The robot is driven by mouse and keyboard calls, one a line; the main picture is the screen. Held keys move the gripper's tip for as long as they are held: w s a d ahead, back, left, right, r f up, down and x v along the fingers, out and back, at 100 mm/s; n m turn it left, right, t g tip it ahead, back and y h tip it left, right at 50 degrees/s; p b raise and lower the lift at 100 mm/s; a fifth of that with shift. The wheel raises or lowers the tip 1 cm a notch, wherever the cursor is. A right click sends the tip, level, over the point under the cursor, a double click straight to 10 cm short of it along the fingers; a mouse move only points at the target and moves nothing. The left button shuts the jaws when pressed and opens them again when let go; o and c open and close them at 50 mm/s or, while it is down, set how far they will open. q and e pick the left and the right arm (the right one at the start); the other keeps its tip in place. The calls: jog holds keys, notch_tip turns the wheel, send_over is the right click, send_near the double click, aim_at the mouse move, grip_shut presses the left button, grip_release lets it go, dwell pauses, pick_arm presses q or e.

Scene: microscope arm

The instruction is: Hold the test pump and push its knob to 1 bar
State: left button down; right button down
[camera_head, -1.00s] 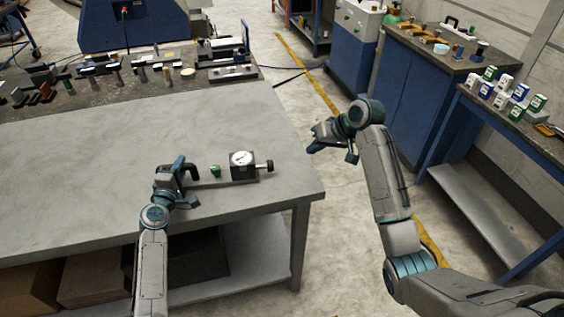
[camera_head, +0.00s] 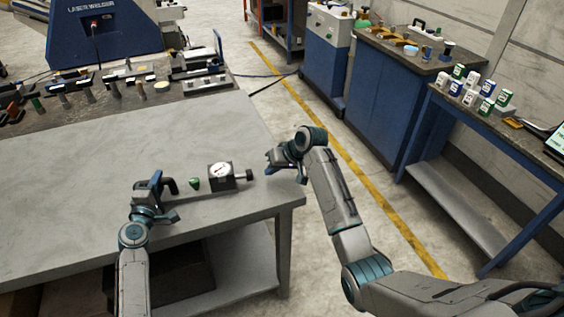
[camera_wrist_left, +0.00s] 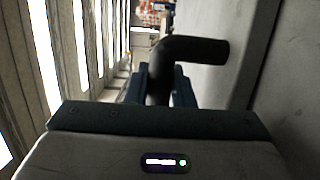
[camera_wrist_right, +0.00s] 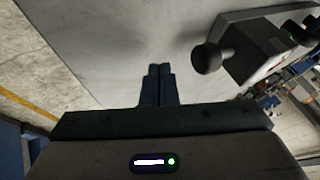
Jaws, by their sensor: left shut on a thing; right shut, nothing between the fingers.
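The test pump's dark body with a white dial gauge (camera_head: 221,173) lies near the front right part of the grey table. A dark round knob (camera_head: 249,175) sticks out at its right end, and a green part (camera_head: 195,184) shows to its left. My left gripper (camera_head: 156,190) is shut on the pump's black bent handle (camera_head: 172,186); the handle (camera_wrist_left: 194,50) also shows in the left wrist view. My right gripper (camera_head: 270,167) is shut and empty, just right of the knob. In the right wrist view its fingertips (camera_wrist_right: 160,72) are apart from the knob (camera_wrist_right: 207,58). The dial reading is too small to tell.
The grey table (camera_head: 80,180) is clear left of the pump; its right edge lies close to the knob. Several tools and blocks stand on the dark bench (camera_head: 100,105) behind. A blue cabinet (camera_head: 375,95) and a side table (camera_head: 465,205) stand at the right.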

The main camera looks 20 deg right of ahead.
aim_at(250, 173)
jog(key=shift+w+a+r, duration=0.1)
jog(key=shift+a+r, duration=0.1)
jog(key=shift+a, duration=1.6)
jog(key=shift+a, duration=1.7)
jog(key=shift+d, duration=0.6)
jog(key=d, duration=0.3)
jog(key=shift+d, duration=0.1)
jog(key=v, duration=1)
